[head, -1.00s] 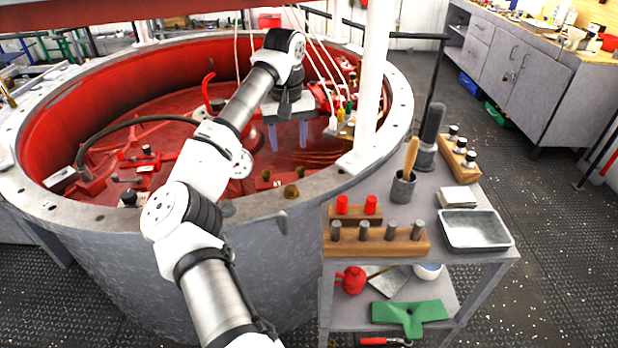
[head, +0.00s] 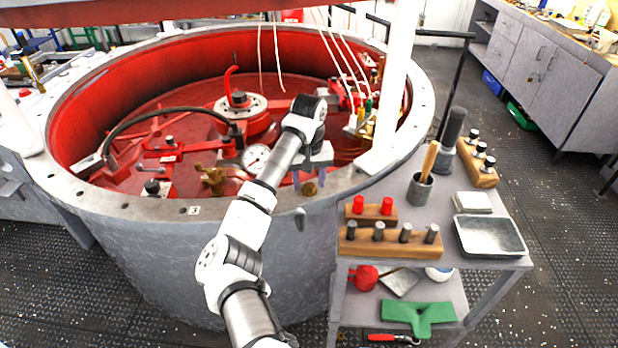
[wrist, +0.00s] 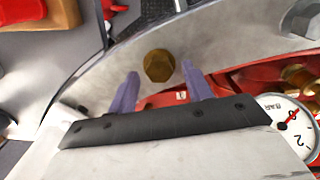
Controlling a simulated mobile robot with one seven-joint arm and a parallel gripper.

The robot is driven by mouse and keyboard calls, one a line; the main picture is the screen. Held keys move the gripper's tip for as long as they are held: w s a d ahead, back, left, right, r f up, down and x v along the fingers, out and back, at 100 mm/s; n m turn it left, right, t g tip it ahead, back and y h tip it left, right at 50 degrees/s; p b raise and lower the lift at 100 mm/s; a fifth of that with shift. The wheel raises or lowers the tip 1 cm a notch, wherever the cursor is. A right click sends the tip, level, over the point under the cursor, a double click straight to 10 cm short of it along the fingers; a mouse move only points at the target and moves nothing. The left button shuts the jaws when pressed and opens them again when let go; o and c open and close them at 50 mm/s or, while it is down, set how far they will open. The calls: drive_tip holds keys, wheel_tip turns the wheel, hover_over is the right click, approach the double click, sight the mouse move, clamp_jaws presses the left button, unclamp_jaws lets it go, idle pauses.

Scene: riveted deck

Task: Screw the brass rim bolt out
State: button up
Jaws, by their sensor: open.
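The brass rim bolt (head: 309,188) has a hex head and sits on the grey rim (head: 345,181) of the large drum, on the side near me. In the wrist view the bolt head (wrist: 159,65) shows just beyond my fingertips, about midway between them. My gripper (head: 309,180) points down at the rim, close to the bolt. Its two purple fingers are apart, with nothing held between them, as the wrist view of my gripper (wrist: 160,82) shows. I cannot tell the exact height of the fingertips over the bolt.
A pressure gauge (head: 256,157) and a brass valve fitting (head: 211,178) are inside the red drum, left of my gripper. A white post (head: 393,90) rises at the right rim. A cart at right holds a wooden peg block (head: 390,243) and a metal tray (head: 489,236).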

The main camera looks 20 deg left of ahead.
drive_tip(key=shift+f, duration=0.15)
drive_tip(key=shift+c, duration=0.4)
drive_tip(key=c, duration=0.9)
drive_tip(key=shift+n+b, duration=0.3)
drive_tip(key=shift+b, duration=0.05)
